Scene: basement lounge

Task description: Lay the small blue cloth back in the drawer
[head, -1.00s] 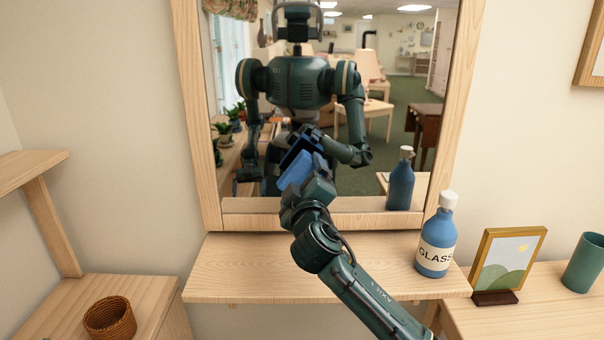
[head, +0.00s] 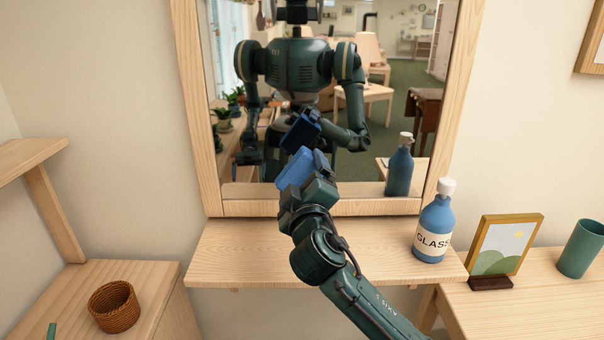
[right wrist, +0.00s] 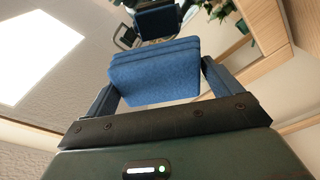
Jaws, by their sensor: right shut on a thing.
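The small blue cloth (head: 296,170) is a folded blue pad in the jaws of my right gripper (head: 308,178). My right gripper holds it up in front of the mirror, above the wooden shelf. In the right wrist view the cloth (right wrist: 155,75) shows its folded layers between the two fingers. The cloth and gripper are reflected in the mirror. My left gripper shows only as a dark, unclear shape in the reflection, not directly. No open drawer is in view.
The wood-framed mirror (head: 190,110) stands behind the shelf (head: 235,255). A blue labelled bottle (head: 434,222) stands at the shelf's right end. A framed picture (head: 505,245) and a teal cup (head: 581,250) are to the right. A wicker basket (head: 114,308) sits lower left. The shelf's left is clear.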

